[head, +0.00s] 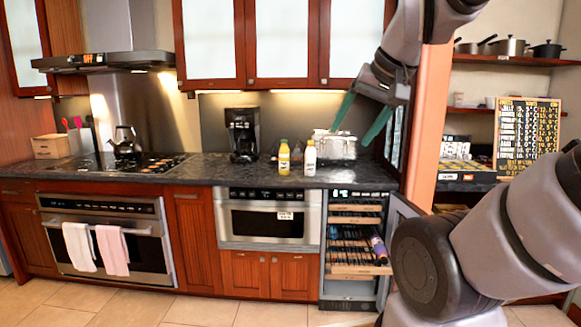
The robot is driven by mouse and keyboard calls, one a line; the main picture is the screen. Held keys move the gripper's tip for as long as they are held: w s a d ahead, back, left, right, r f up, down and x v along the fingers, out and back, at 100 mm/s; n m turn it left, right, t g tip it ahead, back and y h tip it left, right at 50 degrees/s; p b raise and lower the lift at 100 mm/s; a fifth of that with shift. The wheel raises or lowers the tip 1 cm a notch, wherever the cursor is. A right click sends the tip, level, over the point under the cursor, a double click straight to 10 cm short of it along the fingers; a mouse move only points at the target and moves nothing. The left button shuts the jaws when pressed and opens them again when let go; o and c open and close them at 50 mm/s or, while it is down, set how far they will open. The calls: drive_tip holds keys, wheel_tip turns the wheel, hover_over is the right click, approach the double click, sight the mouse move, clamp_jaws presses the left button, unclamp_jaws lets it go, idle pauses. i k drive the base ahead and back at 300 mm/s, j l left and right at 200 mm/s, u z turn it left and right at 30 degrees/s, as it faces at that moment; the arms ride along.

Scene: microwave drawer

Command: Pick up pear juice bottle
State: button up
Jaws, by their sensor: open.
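Below the counter (215,168), a microwave drawer (268,222) is shut and a wine cooler (352,240) stands open. Wall cabinets (285,40) hang above.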

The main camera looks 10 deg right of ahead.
sight(284, 151)
drive_tip(key=i+j+z, duration=0.2)
drive_tip(key=i+j, duration=0.5)
drive_tip(key=i, duration=0.2)
drive_tip(key=i+j+z, duration=0.2)
drive_tip(key=i+j, duration=0.6)
drive_tip(key=i+j+z, duration=0.2)
drive_tip(key=i+j, duration=0.55)
drive_tip(key=j, duration=0.2)
